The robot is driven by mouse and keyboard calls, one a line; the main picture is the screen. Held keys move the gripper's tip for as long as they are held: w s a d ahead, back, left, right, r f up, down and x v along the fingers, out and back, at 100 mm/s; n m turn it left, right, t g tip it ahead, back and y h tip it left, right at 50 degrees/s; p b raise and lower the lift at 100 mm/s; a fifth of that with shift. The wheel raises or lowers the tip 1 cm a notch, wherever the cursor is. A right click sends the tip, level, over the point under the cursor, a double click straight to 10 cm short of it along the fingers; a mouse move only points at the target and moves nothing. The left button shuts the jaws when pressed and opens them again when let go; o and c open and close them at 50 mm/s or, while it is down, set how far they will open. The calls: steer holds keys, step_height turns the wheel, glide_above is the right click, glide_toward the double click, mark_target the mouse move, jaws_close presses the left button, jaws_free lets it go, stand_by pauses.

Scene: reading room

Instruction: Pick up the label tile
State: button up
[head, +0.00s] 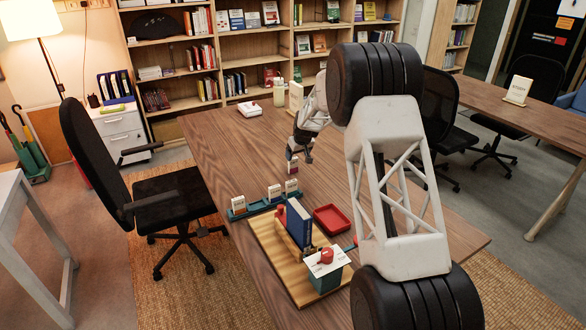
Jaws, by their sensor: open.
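One tile (238,204) is at the rack's left end, another tile (274,192) is near the middle, and a third tile (291,187) is near the right end. One more small white, red and dark tile-like piece (292,166) shows just above the third, close under my gripper. My gripper (300,155) is open, pointing down beyond the rack's right end. It is small in view, and I cannot tell whether it touches that piece.
A red tray (333,219) lies right of the rack. In front, a wooden board (265,240) carries upright blue books (299,224) and a teal box (325,279) with a white card and red object on top. The table's far left is mostly clear.

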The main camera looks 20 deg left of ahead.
mark_target(294, 160)
steer(key=shift+w+a+f, duration=0.1)
steer(key=shift+a+f, duration=0.05)
steer(key=shift+f, duration=0.1)
steer(key=shift+x, duration=1.15)
steer(key=shift+f, duration=0.1)
steer(key=shift+a+x, duration=0.2)
steer(key=shift+x, duration=2.3)
steer(key=c, duration=1.1)
steer(key=shift+r, duration=0.2)
steer(key=shift+r, duration=4.9)
steer(key=shift+d, duration=0.15)
